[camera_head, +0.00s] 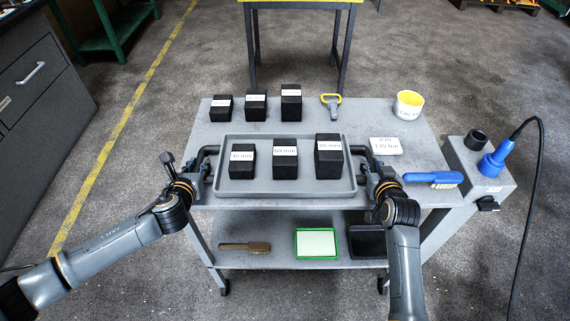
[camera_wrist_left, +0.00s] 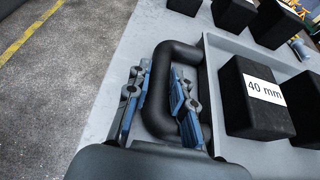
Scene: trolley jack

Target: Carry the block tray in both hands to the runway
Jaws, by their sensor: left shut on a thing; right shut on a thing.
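The grey block tray (camera_head: 285,193) lies on the top of the grey trolley in the head view, holding three black blocks with white labels: the 40 mm block (camera_head: 242,162), a middle block (camera_head: 285,159) and a taller right block (camera_head: 328,156). My left gripper (camera_head: 203,172) is shut on the tray's black left handle. In the left wrist view my left gripper (camera_wrist_left: 160,108) has its blue-padded fingers either side of that handle (camera_wrist_left: 160,75). My right gripper (camera_head: 376,172) is at the right handle (camera_head: 362,150) and shut on it; its fingers are partly hidden.
Behind the tray, three more black blocks (camera_head: 255,107), a yellow-handled tool (camera_head: 331,104) and a yellow-white cup (camera_head: 408,105) stand on the trolley (camera_head: 215,130). A label card (camera_head: 386,146) and blue-handled brush (camera_head: 433,178) lie right. A yellow-topped table (camera_head: 300,4) stands beyond.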

